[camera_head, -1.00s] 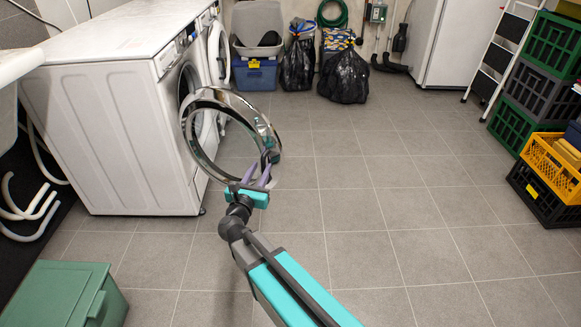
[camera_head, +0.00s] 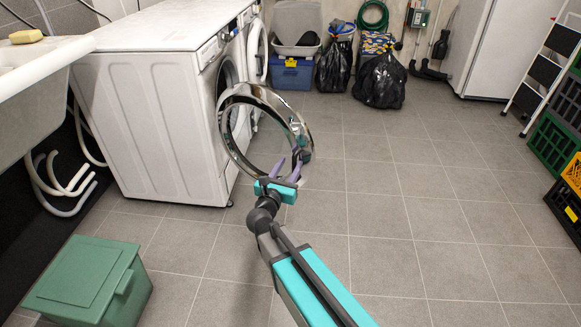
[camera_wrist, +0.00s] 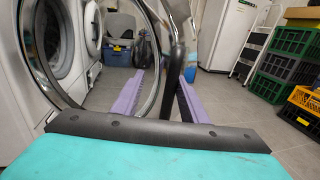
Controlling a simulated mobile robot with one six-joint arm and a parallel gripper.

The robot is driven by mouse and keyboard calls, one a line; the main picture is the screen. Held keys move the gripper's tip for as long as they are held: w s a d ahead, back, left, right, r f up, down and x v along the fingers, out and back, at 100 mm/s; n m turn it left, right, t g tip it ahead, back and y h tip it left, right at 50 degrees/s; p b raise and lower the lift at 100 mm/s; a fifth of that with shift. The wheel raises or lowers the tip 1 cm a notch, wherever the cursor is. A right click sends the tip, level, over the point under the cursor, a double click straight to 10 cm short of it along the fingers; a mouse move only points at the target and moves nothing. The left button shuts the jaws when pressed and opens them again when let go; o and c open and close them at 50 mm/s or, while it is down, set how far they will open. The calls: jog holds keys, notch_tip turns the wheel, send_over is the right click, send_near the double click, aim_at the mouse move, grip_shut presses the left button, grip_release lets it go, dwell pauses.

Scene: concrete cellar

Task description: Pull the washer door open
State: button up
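The nearer white washer (camera_head: 150,130) stands at the left, its front facing right. Its round chrome-rimmed door (camera_head: 290,118) stands swung well out from the dark opening, and its ring also shows in the wrist view (camera_wrist: 37,70). My gripper (camera_head: 288,166) is at the door's free edge, on the side away from the washer. In the wrist view, its two purple fingers (camera_wrist: 163,85) are spread to either side of the dark door handle (camera_wrist: 178,58). A gap shows between the left finger and the handle; I cannot tell whether the right finger touches it.
A second machine with a round door (camera_head: 257,52) stands behind the washer. A green bin (camera_head: 85,285) is at the front left, below a white sink (camera_head: 35,85). Black bags (camera_head: 380,82) stand at the back, crates (camera_head: 553,143) at the right. The middle floor is clear.

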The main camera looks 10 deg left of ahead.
jog(key=shift+a+f, duration=0.1)
jog(key=shift+f, duration=0.05)
jog(key=shift+s, duration=0.1)
jog(key=p+v, duration=0.2)
jog(key=v, duration=1.1)
jog(key=shift+s, duration=0.35)
